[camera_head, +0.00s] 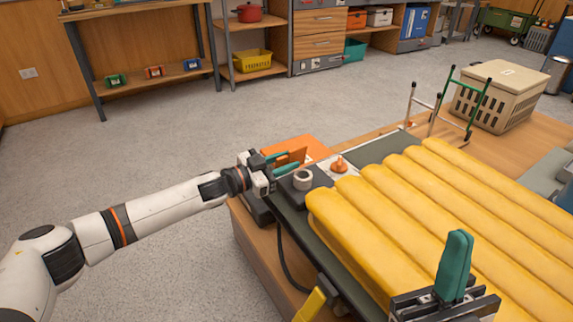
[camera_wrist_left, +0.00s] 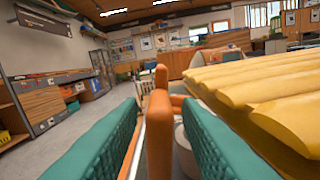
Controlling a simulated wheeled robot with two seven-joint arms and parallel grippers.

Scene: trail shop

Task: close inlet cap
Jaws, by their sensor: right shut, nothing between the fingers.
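A dark block (camera_head: 318,178) with a round white ring-shaped fitting (camera_head: 303,180) sits at the end of the yellow ribbed pad (camera_head: 400,215). An upright orange flap (camera_head: 297,155) stands beside it, perhaps the inlet cap. My left gripper (camera_head: 285,164) is at this flap, left of the white fitting. In the left wrist view its teal fingers (camera_wrist_left: 166,140) are apart, with the orange flap (camera_wrist_left: 158,120) between them; the white fitting (camera_wrist_left: 183,150) is partly hidden by the right finger. My right gripper (camera_head: 453,265) is shut and empty above the pad's near side.
An orange sheet (camera_head: 305,148) lies behind my left gripper. A small orange knob (camera_head: 339,164) stands on a pale plate right of the dark block. The floor at left is clear.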

